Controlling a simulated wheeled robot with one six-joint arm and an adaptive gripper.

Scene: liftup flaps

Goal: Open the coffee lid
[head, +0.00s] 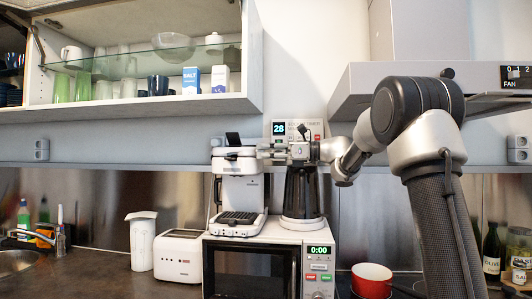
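The white coffee machine (240,188) stands on top of the microwave, left of a dark jug-like appliance. Its pale lid (234,153) is at the top, with a small dark piece sticking up behind it; I cannot tell whether the lid is raised. My gripper (262,152) comes in from the right and points left. Its tips are at the upper right edge of the machine, close to the lid. Whether they touch it cannot be told. The fingers are small and seen from the side, so their opening is unclear.
The dark appliance (301,190) stands right under my gripper. The microwave (262,266) holds both machines. An open wall cabinet (150,104) hangs above left, and a range hood (350,95) above right. A toaster (179,256), white jug (142,242) and red pot (371,280) stand lower.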

